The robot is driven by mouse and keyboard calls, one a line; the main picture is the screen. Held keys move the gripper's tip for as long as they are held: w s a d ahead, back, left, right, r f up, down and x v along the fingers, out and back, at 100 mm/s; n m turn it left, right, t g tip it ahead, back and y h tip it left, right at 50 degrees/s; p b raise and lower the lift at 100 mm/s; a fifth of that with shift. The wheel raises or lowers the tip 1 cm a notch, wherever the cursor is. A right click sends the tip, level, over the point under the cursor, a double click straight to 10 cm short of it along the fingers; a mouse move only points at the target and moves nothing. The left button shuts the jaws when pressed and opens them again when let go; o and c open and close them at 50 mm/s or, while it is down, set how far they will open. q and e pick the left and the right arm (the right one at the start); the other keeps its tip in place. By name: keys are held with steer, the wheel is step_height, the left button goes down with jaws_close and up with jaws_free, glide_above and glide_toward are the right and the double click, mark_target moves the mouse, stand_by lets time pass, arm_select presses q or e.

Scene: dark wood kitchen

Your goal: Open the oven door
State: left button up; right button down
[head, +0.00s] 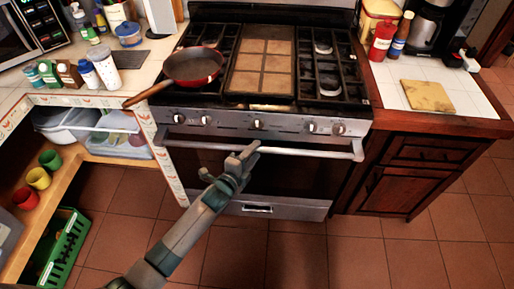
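The oven (294,176) stands in the middle of the head view, below the stove top. Its door has a dark window and looks closed. A long silver bar handle (310,154) runs across the top of the door, below the knobs. My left gripper (249,151) is at the middle of this handle, with its fingertips overlapping the bar in the picture. I cannot tell whether the fingers are around the bar or only in front of it, or how far apart they are. My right gripper is out of view.
A red pan (194,66) sits on the left burners, its wooden handle sticking out over the counter edge. A silver drawer (275,208) is below the oven door. Open shelves with a green crate (58,250) are at left, wooden cabinets (405,185) at right. The tiled floor in front is clear.

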arm_select(q)
steer(key=shift+x, duration=0.9)
steer(key=shift+w+d+f, duration=0.1)
steer(key=shift+w, duration=0.25)
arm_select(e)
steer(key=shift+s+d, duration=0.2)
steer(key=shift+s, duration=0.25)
arm_select(q)
jaws_close()
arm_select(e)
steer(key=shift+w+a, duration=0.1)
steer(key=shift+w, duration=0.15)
arm_select(q)
steer(key=shift+s+f, duration=0.1)
steer(key=shift+s, duration=0.05)
